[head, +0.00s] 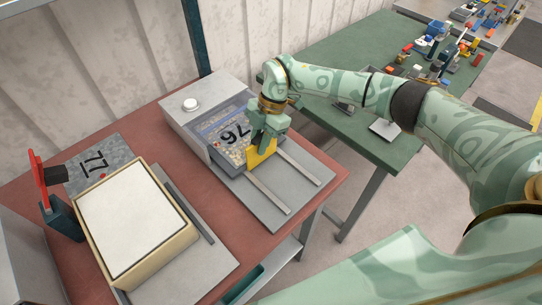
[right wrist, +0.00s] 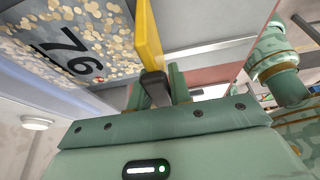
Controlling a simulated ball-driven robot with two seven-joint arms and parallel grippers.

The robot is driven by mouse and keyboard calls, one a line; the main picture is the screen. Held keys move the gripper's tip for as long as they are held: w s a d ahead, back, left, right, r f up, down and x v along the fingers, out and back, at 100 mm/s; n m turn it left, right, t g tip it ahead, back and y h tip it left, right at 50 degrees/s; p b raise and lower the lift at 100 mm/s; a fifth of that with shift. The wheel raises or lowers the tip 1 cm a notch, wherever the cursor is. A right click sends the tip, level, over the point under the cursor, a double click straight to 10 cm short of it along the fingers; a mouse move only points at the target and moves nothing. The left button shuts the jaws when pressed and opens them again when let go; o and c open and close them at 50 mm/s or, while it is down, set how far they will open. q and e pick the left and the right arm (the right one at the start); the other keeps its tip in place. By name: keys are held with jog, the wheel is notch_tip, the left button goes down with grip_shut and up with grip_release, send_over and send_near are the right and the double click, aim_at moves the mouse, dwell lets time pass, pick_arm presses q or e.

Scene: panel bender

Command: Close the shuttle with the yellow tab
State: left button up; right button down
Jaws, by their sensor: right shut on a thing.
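The yellow tab (head: 259,154) is upright at the shuttle's front end, above two rails. My right gripper (head: 266,140) is shut at the tab. In the right wrist view the yellow tab (right wrist: 149,40) rises beside the fingers (right wrist: 162,88), which close on a dark piece next to it. My left gripper is not in view.
A cream-framed white pad (head: 131,217) sits at the left on the red table (head: 325,167), beside a plate marked 17 and a red upright lever (head: 38,180). A green table (head: 330,55) with small parts stands behind. The rails (head: 290,166) before the tab are clear.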

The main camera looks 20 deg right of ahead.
jog(key=w, duration=0.1)
jog(key=w+a+b, duration=0.1)
jog(key=w, duration=0.1)
jog(key=shift+w+f, duration=0.1)
jog(key=shift+w, duration=0.05)
jog(key=c, duration=1.3)
grip_release()
jog(key=v, duration=1.6)
jog(key=shift+r+p, duration=0.3)
jog(key=shift+p, duration=0.05)
